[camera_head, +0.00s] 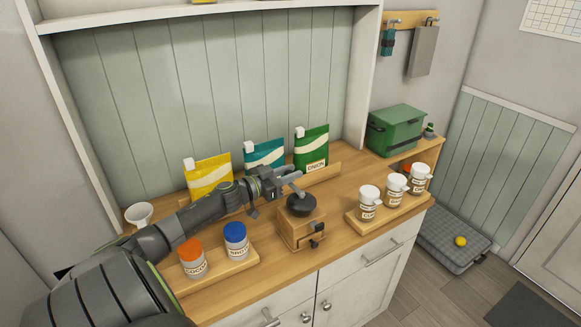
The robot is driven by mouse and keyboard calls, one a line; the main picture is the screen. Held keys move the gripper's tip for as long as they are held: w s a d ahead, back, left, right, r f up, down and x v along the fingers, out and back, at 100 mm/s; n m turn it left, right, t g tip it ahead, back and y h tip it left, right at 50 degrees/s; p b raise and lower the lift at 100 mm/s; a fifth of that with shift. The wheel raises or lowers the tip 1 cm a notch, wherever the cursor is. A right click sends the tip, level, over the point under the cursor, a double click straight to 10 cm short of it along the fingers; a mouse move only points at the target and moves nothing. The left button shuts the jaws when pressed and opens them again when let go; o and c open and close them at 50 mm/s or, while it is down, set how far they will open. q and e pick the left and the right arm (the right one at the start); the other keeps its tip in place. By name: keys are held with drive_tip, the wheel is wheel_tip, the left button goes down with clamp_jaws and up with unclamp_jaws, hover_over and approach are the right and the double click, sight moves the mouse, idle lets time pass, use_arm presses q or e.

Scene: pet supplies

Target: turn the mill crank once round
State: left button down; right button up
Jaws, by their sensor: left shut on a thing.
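The mill has a small wooden body (293,232) with a dark round top and a drawer knob at the front. It stands on the wooden counter, right of the middle of the head view. My left arm reaches in from the left, and my left gripper (290,182) is just above and behind the mill's dark top. It is shut on the mill crank, which the fingers mostly hide. My right gripper is not in view.
Two jars with orange (192,257) and blue (236,240) lids stand on a tray left of the mill. Three white canisters (396,189) stand on a tray (367,221) at right. Bags (208,177) line the back, and a white bowl (140,213) sits behind my arm.

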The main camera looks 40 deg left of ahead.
sight(293, 171)
use_arm(q)
drive_tip(key=shift+w+r+m+h, duration=0.1)
drive_tip(key=shift+w+m+h, duration=0.2)
drive_tip(key=shift+h, duration=0.1)
drive_tip(key=shift+w+m+h+b, duration=0.15)
drive_tip(key=shift+m+h+b, duration=0.15)
drive_tip(key=shift+h+b, duration=0.15)
drive_tip(key=m+g+h+b, duration=0.1)
drive_tip(key=h+b, duration=0.1)
drive_tip(key=w+m+g+h+b, duration=0.1)
drive_tip(key=m+h+b, duration=0.1)
drive_tip(key=w+d+m+g+h+b, duration=0.1)
drive_tip(key=h+b, duration=0.1)
drive_tip(key=b, duration=0.1)
drive_tip(key=shift+d+f+g, duration=0.1)
drive_tip(key=shift+f+g, duration=0.1)
drive_tip(key=shift+g, duration=0.2)
drive_tip(key=shift+w+d+r+m+g+h+b, duration=0.2)
drive_tip(key=shift+m+g+h+b, duration=0.2)
drive_tip(key=shift+m+h+b, duration=0.35)
drive_tip(key=c, duration=1.2)
unclamp_jaws()
drive_tip(key=shift+s, duration=0.1)
drive_tip(key=shift+o, duration=0.2)
drive_tip(key=shift+f, duration=0.1)
